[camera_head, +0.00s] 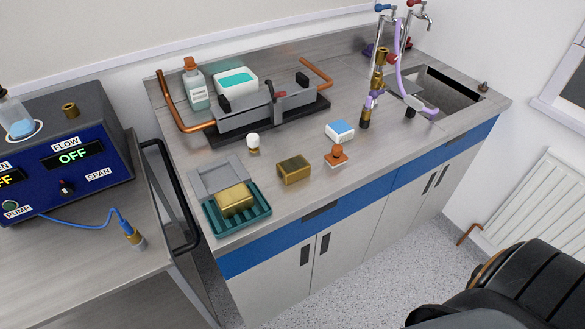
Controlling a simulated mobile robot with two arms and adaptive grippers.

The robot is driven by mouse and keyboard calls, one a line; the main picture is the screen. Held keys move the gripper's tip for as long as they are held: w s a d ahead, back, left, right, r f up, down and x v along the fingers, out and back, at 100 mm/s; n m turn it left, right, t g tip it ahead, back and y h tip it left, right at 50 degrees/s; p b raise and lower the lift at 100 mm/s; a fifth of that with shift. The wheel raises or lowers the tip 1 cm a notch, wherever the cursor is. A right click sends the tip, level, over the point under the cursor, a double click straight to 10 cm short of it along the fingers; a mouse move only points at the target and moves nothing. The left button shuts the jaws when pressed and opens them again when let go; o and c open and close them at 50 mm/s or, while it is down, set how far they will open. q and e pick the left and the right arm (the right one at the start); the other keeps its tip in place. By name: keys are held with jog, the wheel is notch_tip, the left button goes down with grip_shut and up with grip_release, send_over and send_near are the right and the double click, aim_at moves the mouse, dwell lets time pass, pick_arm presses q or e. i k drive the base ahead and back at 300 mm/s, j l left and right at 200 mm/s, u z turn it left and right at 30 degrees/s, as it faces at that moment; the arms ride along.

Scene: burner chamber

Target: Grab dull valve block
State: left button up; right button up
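A dull brownish brass block (293,169) sits on the steel worktop near its front edge. A brighter, yellower brass block (235,199) rests in a teal tray (260,222) to its left, at the worktop's front left corner. The two blocks are apart. Neither of my grippers is in view, and nothing touches the dull block.
A white-topped bulb (253,141), an orange-knobbed stamp-like item (336,155) and a blue-and-white box (340,131) stand near the dull block. Behind are a grey fixture with copper pipes (265,110) and a bottle (196,88). A black handrail (177,190) borders the left bench.

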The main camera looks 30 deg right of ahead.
aim_at(294, 168)
jog(key=k+l, duration=0.1)
jog(key=l, duration=0.7)
jog(key=k+l, duration=0.15)
jog(key=l, duration=0.25)
jog(key=k+l, duration=0.1)
jog(key=l, duration=0.3)
jog(key=u, duration=0.05)
